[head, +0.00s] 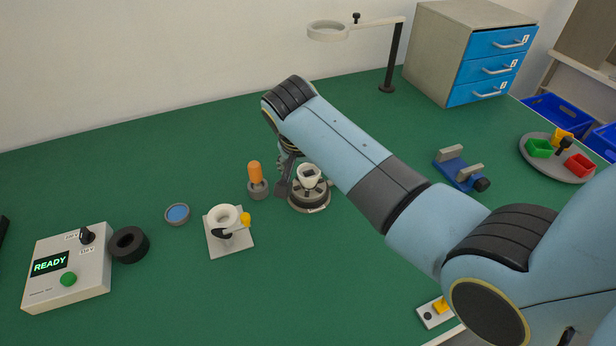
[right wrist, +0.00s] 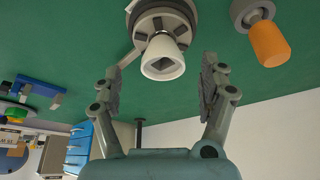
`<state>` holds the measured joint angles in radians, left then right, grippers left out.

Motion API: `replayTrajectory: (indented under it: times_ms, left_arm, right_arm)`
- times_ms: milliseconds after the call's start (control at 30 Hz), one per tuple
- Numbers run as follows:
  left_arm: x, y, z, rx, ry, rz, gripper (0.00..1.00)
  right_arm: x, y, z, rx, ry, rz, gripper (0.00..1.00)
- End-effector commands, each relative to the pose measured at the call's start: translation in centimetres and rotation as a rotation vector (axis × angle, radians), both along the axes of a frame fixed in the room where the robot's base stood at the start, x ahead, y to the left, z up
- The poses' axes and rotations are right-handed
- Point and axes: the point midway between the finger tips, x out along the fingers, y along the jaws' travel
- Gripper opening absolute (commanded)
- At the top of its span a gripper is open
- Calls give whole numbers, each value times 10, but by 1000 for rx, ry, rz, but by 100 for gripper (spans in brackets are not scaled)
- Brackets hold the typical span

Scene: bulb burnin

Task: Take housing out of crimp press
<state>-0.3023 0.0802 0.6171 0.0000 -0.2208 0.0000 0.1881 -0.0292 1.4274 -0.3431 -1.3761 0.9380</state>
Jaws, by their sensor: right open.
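The crimp press (head: 309,203) is a round dark-grey and light-grey base on the green table. It also shows at the top of the right wrist view (right wrist: 165,20). The white cup-shaped housing (head: 309,173) sits upright in its middle, with a square dark opening; it also shows in the right wrist view (right wrist: 162,60). My right gripper (head: 284,187) is open beside the housing in the head view, its other finger hidden. In the right wrist view the gripper (right wrist: 160,88) has its fingers spread wide on either side of the housing line, apart from it. My left gripper is not seen.
An orange-topped part (head: 256,178) stands close left of the press. A white fixture (head: 228,240) with a ring, a blue-centred dish (head: 177,214), a black ring (head: 129,245) and a READY box (head: 67,268) lie further left. A blue fixture (head: 459,170) is right.

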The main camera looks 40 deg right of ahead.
Motion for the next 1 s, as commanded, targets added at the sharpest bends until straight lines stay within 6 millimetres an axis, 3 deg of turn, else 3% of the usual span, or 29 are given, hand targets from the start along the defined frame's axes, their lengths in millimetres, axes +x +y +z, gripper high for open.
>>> replayTrajectory:
  times_ms: [233,533,933,1000]
  left_arm:
    - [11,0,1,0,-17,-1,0]
    - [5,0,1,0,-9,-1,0]
    - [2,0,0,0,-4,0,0]
    - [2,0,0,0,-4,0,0]
  right_arm:
    - [13,-10,-30,0,1,0,77]
    - [14,-12,-35,1,-1,-1,75]
    - [14,-11,-34,1,-1,0,23]
    - [14,-11,-34,1,-1,0,21]
